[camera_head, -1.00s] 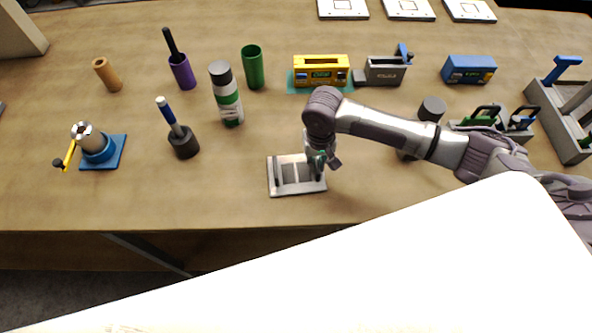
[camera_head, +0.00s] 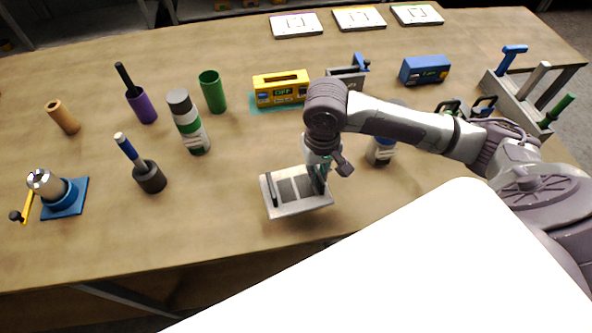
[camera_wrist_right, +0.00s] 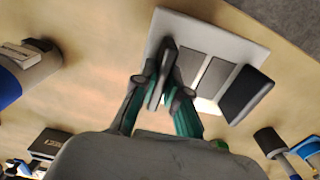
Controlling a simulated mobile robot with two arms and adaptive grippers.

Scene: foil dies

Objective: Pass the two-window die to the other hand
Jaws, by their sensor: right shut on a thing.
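The two-window die (camera_head: 298,207) is a light grey plate with two side-by-side windows and a dark upright handle along each side. It lies level near the table's front edge; whether it touches the tabletop is hard to tell. My right gripper (camera_head: 321,164) comes down over its right end. In the right wrist view my right gripper's teal fingers (camera_wrist_right: 168,88) are shut on one dark handle of the die (camera_wrist_right: 222,40). The other dark handle (camera_wrist_right: 246,95) is free, at the left end in the head view. My left gripper is in neither view.
A bottle with green bands (camera_head: 188,122), a dark pot with a blue-handled tool (camera_head: 149,177) and a crank device on a blue base (camera_head: 66,198) stand to the left. A yellow box (camera_head: 280,88) is behind. My arm partly covers a jar (camera_head: 381,152). Table left of the die is clear.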

